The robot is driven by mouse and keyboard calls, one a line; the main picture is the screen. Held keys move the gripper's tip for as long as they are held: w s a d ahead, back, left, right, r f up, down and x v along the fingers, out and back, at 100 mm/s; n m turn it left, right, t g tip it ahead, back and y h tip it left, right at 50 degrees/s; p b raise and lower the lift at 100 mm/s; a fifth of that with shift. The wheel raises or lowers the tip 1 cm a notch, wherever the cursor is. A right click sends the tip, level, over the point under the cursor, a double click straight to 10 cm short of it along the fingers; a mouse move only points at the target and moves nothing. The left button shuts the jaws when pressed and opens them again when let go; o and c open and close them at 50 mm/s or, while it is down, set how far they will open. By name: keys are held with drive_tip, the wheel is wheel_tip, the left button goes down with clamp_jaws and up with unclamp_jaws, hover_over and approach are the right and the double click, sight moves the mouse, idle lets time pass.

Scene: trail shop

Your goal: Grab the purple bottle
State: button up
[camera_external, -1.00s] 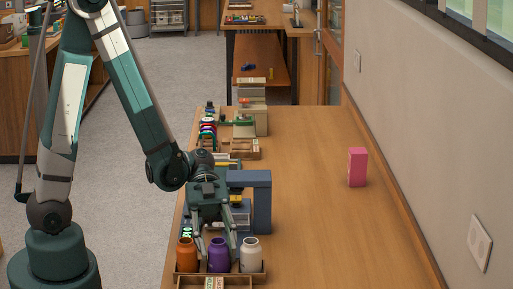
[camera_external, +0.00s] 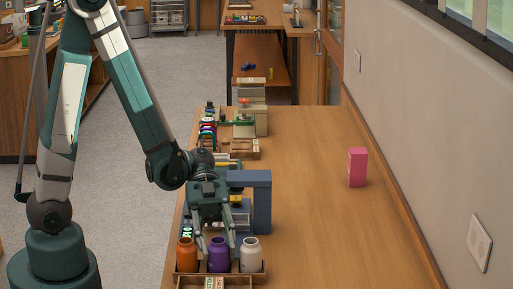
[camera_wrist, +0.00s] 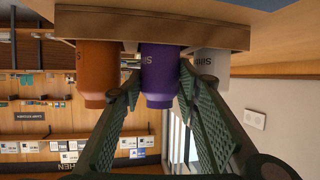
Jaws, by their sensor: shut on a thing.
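The purple bottle (camera_external: 219,256) stands between an orange bottle (camera_external: 186,255) and a white bottle (camera_external: 250,255) in a wooden rack (camera_external: 262,277) at the front of the counter. My gripper (camera_external: 216,243) points down at the purple bottle, with a finger on either side of its upper part. In the wrist view the purple bottle (camera_wrist: 160,72) lies between my two ribbed fingers, and the picture is upside down. The fingers are closed against it. The orange bottle (camera_wrist: 98,72) and white bottle (camera_wrist: 211,63) sit close outside the fingers.
A blue-grey arch-shaped stand (camera_external: 262,200) is just behind the bottles. Small goods line the counter's left side further back. A pink box (camera_external: 357,167) stands at the right near the wall.

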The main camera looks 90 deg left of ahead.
drive_tip(key=shift+r+p, duration=1.6)
drive_tip(key=shift+r, duration=3.2)
